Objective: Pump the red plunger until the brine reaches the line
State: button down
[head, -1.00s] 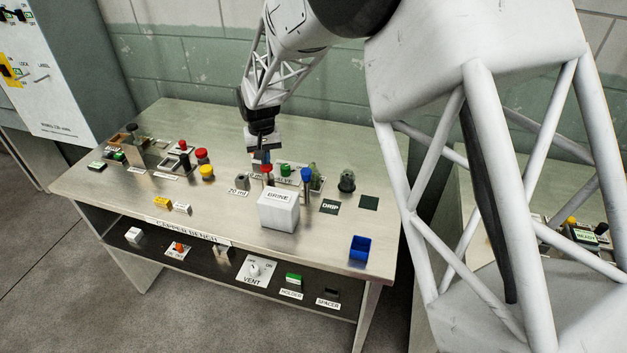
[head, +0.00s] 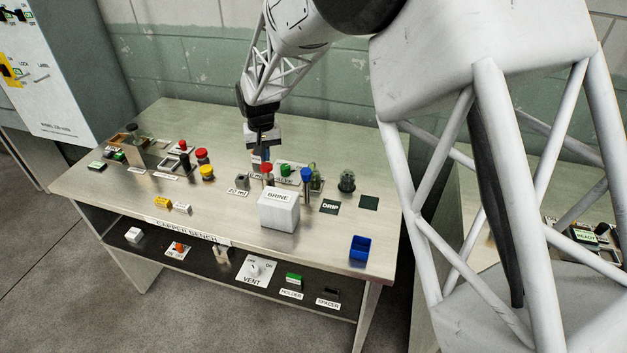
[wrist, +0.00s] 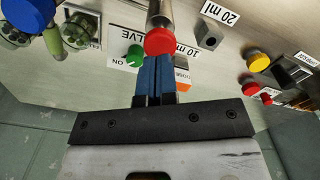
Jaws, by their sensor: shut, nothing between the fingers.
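The red plunger (head: 267,168) tops a metal cylinder standing behind the white box labelled BRINE (head: 279,212). In the wrist view the round red plunger cap (wrist: 160,41) is just beyond my fingertips. My gripper (head: 261,160) is shut and empty, pointing down close behind the plunger; its blue fingers (wrist: 155,62) lie side by side. I cannot tell whether they touch the cap. A greenish clear vessel (head: 316,180) stands to the right. I cannot make out a brine level or a line.
A blue-topped post (head: 307,174) stands right of the plunger, and a green knob (head: 285,170) sits behind. A grey block (head: 241,181) by the 20 ml label is on the left. Red and yellow buttons (head: 207,172) are farther left. Bench front right holds a blue bin (head: 360,247).

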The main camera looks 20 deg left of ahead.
jog(key=shift+r, duration=0.2)
jog(key=shift+r, duration=2.3)
jog(key=shift+d+r, duration=0.1)
